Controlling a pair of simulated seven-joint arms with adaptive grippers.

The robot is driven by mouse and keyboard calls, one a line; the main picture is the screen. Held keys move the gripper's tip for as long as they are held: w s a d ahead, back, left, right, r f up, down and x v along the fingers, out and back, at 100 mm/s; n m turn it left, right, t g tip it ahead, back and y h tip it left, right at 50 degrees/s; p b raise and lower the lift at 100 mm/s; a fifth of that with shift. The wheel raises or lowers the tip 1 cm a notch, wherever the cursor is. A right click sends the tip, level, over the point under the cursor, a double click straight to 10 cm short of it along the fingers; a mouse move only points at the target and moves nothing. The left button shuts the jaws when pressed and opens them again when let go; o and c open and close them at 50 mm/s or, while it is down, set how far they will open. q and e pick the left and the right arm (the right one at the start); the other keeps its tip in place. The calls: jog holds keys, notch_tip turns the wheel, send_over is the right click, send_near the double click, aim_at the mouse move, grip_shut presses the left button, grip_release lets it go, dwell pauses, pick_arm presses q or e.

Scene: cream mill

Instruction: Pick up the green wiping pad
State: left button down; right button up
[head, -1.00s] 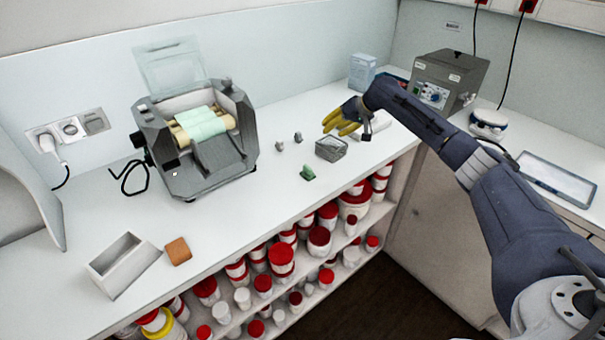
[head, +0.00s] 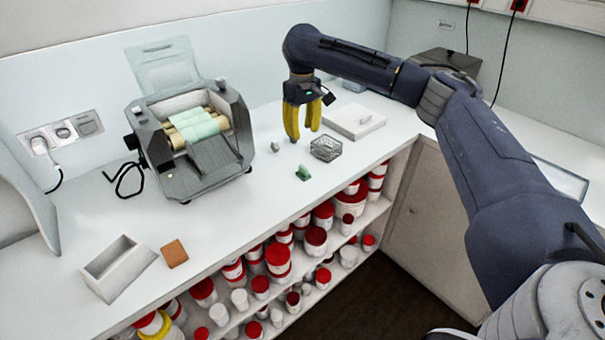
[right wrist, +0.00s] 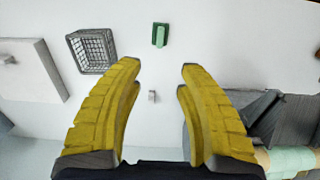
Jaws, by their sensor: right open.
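The green wiping pad (head: 303,173) is a small green block lying on the white counter near its front edge. It also shows in the right wrist view (right wrist: 160,35), beyond the fingertips and roughly in line with the gap between them. My right gripper (head: 303,138) points down with yellow fingers, above the counter and behind the pad in the head view. In the right wrist view the fingers (right wrist: 160,78) are apart with nothing between them. The pad is not touched. My left gripper is not in view.
A wire basket (head: 326,148) stands beside the pad. A small grey piece (head: 275,147) lies left of the gripper. A white lidded box (head: 354,121) is to the right, the roller mill (head: 192,140) to the left. A white holder (head: 118,266) and brown block (head: 175,253) are front left.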

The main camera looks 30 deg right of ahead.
aim_at(304, 167)
notch_tip(304, 167, down, 10)
jog(key=shift+s+d+f, duration=0.1)
jog(key=shift+s+f, duration=0.05)
jog(key=shift+f, duration=1.15)
jog(key=shift+s+f, duration=0.1)
jog(key=shift+f, duration=1.2)
jog(key=shift+c, duration=0.4)
grip_shut()
